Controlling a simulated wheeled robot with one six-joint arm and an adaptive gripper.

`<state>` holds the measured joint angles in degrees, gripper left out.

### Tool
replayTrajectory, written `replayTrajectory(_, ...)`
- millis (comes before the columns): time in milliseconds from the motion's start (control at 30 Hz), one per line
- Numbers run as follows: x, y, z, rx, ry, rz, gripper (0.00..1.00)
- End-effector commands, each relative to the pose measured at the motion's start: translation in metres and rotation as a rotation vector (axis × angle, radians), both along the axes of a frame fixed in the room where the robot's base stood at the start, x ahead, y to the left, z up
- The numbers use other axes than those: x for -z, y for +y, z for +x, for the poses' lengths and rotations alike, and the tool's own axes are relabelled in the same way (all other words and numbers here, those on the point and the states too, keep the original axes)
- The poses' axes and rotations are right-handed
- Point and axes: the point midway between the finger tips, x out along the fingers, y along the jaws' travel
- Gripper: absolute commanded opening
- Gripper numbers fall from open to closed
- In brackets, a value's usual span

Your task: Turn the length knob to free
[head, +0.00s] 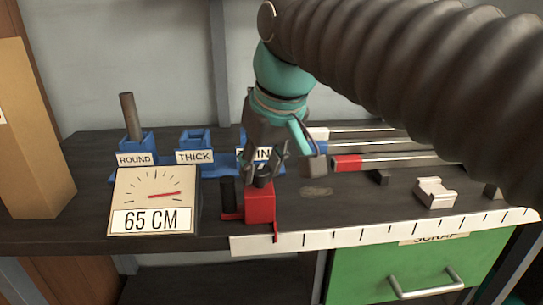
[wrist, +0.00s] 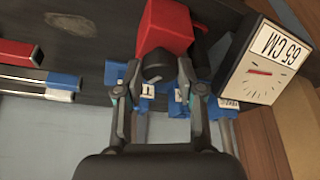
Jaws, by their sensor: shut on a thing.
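The length knob is a dark round knob (wrist: 155,62) on the red block (head: 260,203). The red block also shows in the wrist view (wrist: 165,25). My gripper (head: 263,168) points down over the block. In the wrist view its two fingers (wrist: 158,77) are shut on the knob, one on each side. In the head view the fingers hide most of the knob. The gauge (head: 153,200) to the left reads 65 CM, its red needle pointing right. No "free" mark can be made out on the knob.
A dark upright cylinder (head: 228,195) stands just left of the red block. Blue holders (head: 195,141) labelled ROUND and THICK, and a partly hidden third, stand behind. Rods lie at right. A ruler strip (head: 350,236) runs along the front edge above a green drawer (head: 425,265).

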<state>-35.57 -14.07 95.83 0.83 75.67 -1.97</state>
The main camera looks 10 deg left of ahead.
Motion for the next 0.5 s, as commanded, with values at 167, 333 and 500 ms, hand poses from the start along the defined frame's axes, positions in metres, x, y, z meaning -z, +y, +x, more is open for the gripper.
replayTrajectory(167,-0.0004,-0.0018,0.0015,-0.163,0.003,-0.001,0.03)
replayTrajectory(333,-0.0003,-0.0026,0.0022,-0.324,0.004,-0.001,0.03)
replayTrajectory(500,0.0002,-0.0028,0.0033,-0.486,0.004,0.0,0.03)
